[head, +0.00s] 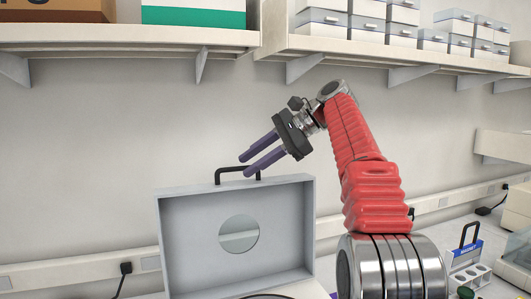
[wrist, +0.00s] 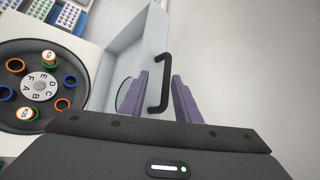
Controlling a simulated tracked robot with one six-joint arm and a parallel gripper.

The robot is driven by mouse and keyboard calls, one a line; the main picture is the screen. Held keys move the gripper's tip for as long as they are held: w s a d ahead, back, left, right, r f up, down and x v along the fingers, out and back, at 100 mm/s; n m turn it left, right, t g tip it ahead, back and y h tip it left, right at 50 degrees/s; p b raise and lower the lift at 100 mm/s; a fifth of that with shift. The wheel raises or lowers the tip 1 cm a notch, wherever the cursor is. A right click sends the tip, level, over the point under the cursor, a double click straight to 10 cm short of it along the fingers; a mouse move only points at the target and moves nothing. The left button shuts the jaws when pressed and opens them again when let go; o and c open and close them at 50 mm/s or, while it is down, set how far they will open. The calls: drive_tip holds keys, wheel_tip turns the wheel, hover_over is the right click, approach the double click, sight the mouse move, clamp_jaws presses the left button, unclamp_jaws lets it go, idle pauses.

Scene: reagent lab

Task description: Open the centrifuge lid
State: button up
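The centrifuge lid (head: 180,230) stands raised, about upright, with its hollow inner side and round window (head: 239,234) facing the head camera. Its black handle (head: 219,178) is on the top edge. My gripper (head: 244,167) is at the handle, coming from the upper right. Contact cannot be told. The rotor (wrist: 40,85) shows at left in the wrist view, uncovered, with a few capped tubes and coloured rings.
A wall shelf (head: 130,37) with boxes and a second shelf (head: 390,52) with small drawers run above. A tube rack (head: 467,265) with a black handle stands at lower right. Trays of vials (wrist: 68,17) lie beyond the rotor.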

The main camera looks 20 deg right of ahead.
drive_tip(key=shift+v, duration=2.7)
drive_tip(key=shift+a, duration=0.1)
drive_tip(key=s+a+f+n+h, duration=0.5)
drive_tip(key=s+a+f, duration=0.4)
drive_tip(key=s+f, duration=0.3)
drive_tip(key=s+f+n+h, duration=0.1)
drive_tip(key=s+f+n, duration=0.2)
drive_tip(key=s+f, duration=0.4)
drive_tip(key=s+d+f+n+h, duration=0.1)
drive_tip(key=s+f+n+h, duration=0.1)
drive_tip(key=s+f, duration=0.5)
drive_tip(key=s+f+n+h, duration=0.1)
drive_tip(key=s+f+n, duration=0.3)
drive_tip(key=s+f, duration=0.2)
drive_tip(key=shift+s+d+f+n+t+h, duration=0.1)
drive_tip(key=shift+s+f+n+t+h, duration=0.1)
drive_tip(key=shift+f, duration=0.4)
drive_tip(key=shift+s+d+f+n+t+h, duration=0.1)
drive_tip(key=shift+s+f+n, duration=0.1)
drive_tip(key=shift+f, duration=0.45)
